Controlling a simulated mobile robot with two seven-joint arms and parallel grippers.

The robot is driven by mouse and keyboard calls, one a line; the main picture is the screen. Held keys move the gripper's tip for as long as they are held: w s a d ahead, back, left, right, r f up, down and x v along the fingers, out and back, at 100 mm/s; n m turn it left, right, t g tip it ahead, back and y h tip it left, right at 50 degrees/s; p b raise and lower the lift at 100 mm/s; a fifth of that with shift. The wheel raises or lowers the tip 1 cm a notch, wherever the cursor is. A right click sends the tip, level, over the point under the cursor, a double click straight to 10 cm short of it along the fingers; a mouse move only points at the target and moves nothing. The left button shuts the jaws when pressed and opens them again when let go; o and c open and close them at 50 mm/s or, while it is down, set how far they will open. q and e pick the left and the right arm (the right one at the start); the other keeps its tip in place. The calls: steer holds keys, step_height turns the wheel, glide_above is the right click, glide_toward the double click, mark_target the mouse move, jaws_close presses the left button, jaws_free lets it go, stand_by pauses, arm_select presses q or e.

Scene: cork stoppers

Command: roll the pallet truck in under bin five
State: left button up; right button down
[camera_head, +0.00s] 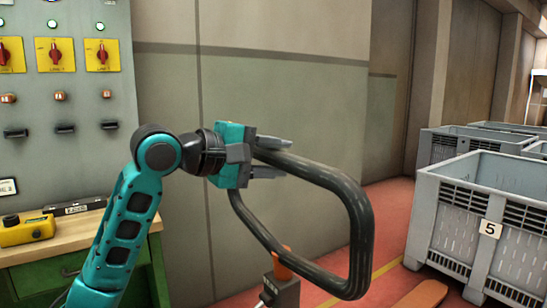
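The pallet truck's handle (362,220) is a dark grey loop in the middle of the head view. Its lower end meets a grey block with an orange part (281,266) at the bottom edge. My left gripper (276,158) is shut on the loop's upper left bar, one finger above it and one below. Bin five (468,225) is a grey plastic crate at the right with a white "5" label. Orange fork-like pieces (424,295) lie low in front of it; their link to the truck is out of frame. My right gripper is not in view.
More grey bins (462,139) stand behind bin five. A wooden-topped green bench (72,233) with a yellow control box (27,231) is at the left, below a grey switch panel (70,110). A yellow line (388,268) crosses the red floor, which is clear near the wall.

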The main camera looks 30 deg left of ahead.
arm_select(q)
jaws_close()
stand_by(0.3)
